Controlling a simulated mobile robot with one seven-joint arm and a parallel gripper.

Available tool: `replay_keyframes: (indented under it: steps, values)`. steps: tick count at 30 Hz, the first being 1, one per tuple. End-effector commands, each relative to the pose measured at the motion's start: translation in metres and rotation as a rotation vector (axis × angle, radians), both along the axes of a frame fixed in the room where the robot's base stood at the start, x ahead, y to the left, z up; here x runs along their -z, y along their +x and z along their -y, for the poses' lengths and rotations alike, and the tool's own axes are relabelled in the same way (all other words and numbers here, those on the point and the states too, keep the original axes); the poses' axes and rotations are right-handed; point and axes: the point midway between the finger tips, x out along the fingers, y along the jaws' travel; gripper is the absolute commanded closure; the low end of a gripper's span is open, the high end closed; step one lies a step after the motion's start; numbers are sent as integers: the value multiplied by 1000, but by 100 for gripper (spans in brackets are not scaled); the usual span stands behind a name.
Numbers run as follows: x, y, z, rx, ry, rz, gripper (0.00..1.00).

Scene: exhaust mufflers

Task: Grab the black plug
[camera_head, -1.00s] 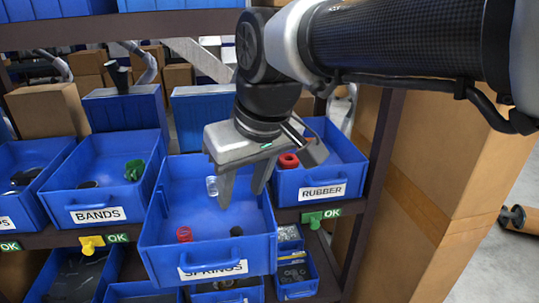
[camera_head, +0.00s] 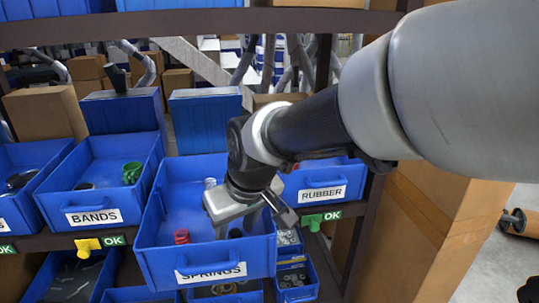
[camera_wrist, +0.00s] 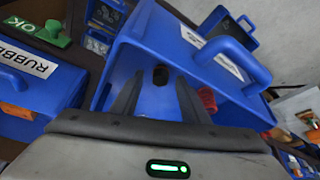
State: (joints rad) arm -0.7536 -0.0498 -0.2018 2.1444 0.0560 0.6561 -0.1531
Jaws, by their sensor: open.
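The black plug (camera_wrist: 160,75) lies in the blue bin labelled SPRINGS (camera_head: 160,240). In the wrist view it sits just beyond my fingertips, roughly between them. In the head view the plug (camera_head: 236,233) is partly hidden by my gripper (camera_head: 235,226). My gripper points down into the bin and is open and empty. In the wrist view its two dark fingers (camera_wrist: 158,100) stand apart, with blue bin floor between them. I cannot tell the exact height of the fingertips above the plug.
In the SPRINGS bin, a red spring (camera_head: 181,237) lies left of my gripper and a clear cylinder (camera_head: 210,183) lies at the back. The BANDS bin (camera_head: 93,217) is on the left, the RUBBER bin (camera_head: 322,180) on the right. The bin walls surround my gripper closely.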

Motion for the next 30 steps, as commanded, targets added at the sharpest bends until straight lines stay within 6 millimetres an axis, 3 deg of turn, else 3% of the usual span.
replay_keyframes:
  steps: [6, 14, 23, 30]
  values:
    - [1, 0, 0, 0, 0, 0, 59]
    - [0, 0, 0, 0, 0, 0, 100]
    - [-5, 1, 0, 0, 1, 2, 100]
    - [-48, 1, -1, 0, 4, 5, 100]
